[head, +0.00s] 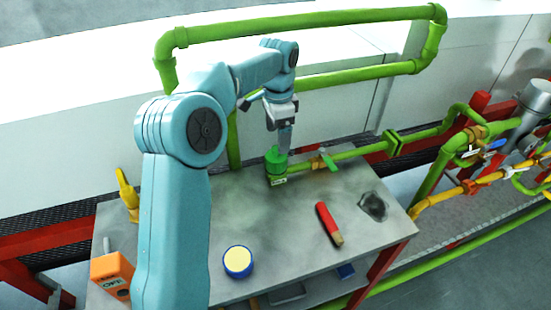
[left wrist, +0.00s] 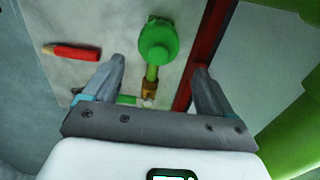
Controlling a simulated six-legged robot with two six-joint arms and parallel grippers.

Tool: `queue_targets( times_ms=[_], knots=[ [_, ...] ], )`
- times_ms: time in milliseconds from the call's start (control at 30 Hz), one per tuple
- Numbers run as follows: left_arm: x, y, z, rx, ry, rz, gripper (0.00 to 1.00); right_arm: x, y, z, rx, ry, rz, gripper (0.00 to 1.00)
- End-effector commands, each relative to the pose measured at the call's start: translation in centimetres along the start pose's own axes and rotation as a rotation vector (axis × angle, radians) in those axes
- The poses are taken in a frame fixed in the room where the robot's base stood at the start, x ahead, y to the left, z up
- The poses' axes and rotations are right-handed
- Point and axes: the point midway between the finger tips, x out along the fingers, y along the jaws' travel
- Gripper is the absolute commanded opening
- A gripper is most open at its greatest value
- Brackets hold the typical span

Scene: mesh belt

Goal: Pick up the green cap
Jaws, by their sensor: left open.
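The green cap (head: 275,158) sits at the back edge of the grey table (head: 190,240), at the end of a green pipe, with a small label below it. My left gripper (head: 285,143) points down close above the cap. In the left wrist view the round green cap (left wrist: 158,40) shows beyond and between the two spread fingers (left wrist: 158,68). The left gripper is open and holds nothing. The head view does not clearly show the gap between fingertips and cap. My right gripper is not in view.
A green-handled valve (head: 327,160) stands right of the cap on the pipe. A green pipe loop (head: 300,29) rises behind.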

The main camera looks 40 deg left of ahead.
Motion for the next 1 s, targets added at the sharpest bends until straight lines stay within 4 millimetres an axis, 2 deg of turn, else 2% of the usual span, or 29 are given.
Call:
queue_targets(
  times_ms=[33, 100, 367, 600, 900, 967, 1000],
  knots=[
    [1.2, 0.1, 0.1, 0.0, -0.002, 0.002, 0.85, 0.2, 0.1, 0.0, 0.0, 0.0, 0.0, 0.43],
    [2.2, 0.0, 0.1, 0.0, -0.002, 0.001, 0.85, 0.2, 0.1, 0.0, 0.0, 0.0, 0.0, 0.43],
    [4.5, -0.1, 0.2, -0.001, -0.001, 0.001, 0.85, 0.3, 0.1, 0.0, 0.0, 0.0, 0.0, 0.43],
    [8.2, -0.1, 0.5, -0.001, -0.002, 0.002, 0.85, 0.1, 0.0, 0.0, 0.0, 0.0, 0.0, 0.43],
    [8.8, -0.2, 0.5, -0.001, 0.001, 0.0, 0.85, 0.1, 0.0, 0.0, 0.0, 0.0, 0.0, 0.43],
    [8.8, -0.2, 0.5, -0.001, 0.001, -0.001, 0.69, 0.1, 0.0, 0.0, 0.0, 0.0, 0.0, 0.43],
    [8.8, -0.2, 0.5, -0.001, 0.001, -0.001, 0.56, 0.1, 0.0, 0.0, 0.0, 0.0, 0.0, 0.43]
  ],
)
